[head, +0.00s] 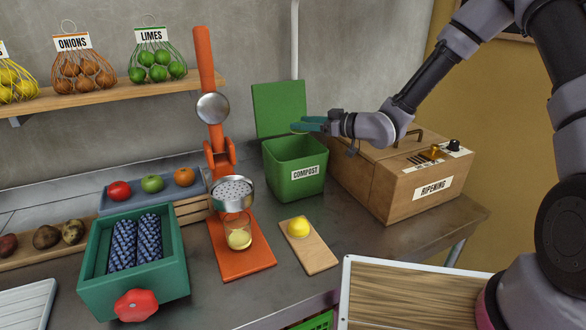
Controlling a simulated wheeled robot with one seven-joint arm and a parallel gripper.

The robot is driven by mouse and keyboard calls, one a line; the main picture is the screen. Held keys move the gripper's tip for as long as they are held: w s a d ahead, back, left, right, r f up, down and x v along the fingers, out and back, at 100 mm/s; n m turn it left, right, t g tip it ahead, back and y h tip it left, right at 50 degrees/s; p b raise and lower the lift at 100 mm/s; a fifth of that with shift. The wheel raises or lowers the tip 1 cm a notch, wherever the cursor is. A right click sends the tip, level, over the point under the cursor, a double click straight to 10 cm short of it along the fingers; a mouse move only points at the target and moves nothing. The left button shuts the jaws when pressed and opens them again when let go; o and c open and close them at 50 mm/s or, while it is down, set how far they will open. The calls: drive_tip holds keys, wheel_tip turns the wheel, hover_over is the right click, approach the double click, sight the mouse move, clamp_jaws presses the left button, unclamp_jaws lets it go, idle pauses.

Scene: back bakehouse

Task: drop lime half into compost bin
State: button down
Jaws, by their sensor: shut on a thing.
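The green compost bin (294,175), labelled COMPOST, stands on the counter with its lid (279,108) swung up behind it. My gripper (302,125), with teal fingers, reaches in from the right just above the bin's opening. It is shut on the lime half (298,127), of which only a small green part shows between the fingers. The lime half is above the bin's rim, apart from the bin. The inside of the bin shows only in part.
A wooden ripening box (380,190) stands close to the bin's right. An orange press (242,258) with a glass stands to its left. A board (318,255) with a yellow lemon half (298,227) lies in front. A teal box (95,290) is at the left front.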

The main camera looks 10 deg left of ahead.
drive_tip(key=shift+c, duration=0.2)
unclamp_jaws()
wheel_tip(320, 180, up, 10)
drive_tip(key=shift+r, duration=0.1)
idle(0.3)
